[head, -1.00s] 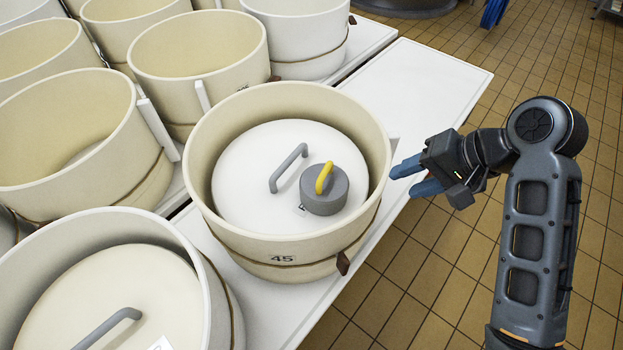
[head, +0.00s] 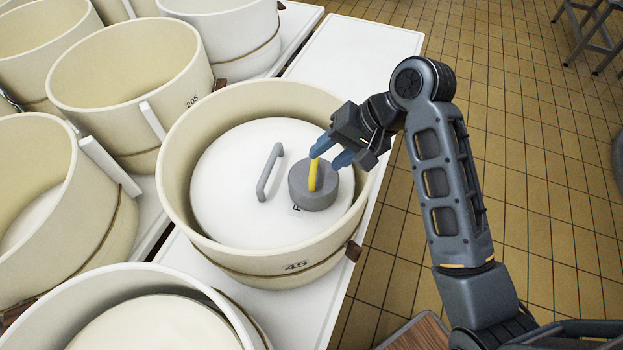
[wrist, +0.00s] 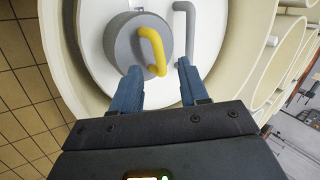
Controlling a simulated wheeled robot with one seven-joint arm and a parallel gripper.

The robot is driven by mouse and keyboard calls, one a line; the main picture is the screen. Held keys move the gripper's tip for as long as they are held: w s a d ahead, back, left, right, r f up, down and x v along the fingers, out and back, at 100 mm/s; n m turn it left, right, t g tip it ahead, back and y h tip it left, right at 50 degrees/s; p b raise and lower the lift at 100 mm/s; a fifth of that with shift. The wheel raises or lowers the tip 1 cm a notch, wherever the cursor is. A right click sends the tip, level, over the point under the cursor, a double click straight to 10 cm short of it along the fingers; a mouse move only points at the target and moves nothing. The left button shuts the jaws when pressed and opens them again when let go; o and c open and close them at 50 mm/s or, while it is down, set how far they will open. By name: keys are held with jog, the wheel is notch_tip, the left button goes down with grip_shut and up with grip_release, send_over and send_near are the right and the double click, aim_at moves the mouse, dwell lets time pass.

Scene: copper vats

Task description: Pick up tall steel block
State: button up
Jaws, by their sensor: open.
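A round grey steel block (head: 318,196) with a yellow handle (head: 312,174) sits on the white lid (head: 225,205) inside the cream vat marked 45 (head: 175,190). It is the only steel weight I see. My gripper (head: 331,151) is open and empty, over the vat's far right rim and close to the block's handle. In the wrist view the grey block (wrist: 125,45) lies ahead of the blue fingers, and the yellow handle (wrist: 151,48) shows ahead of the gap between the fingertips (wrist: 158,72). I see no contact.
The lid's own grey handle (head: 269,172) stands left of the block. The vat's high wall surrounds both. Other cream vats (head: 130,75) crowd the left. The white table (head: 360,50) is bare at the back right, with tiled floor beyond.

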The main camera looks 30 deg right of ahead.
aim_at(315, 165)
jog(key=shift+x, duration=1.95)
jog(key=shift+d, duration=0.15)
jog(key=shift+c, duration=0.3)
grip_shut()
jog(key=shift+r, duration=0.1)
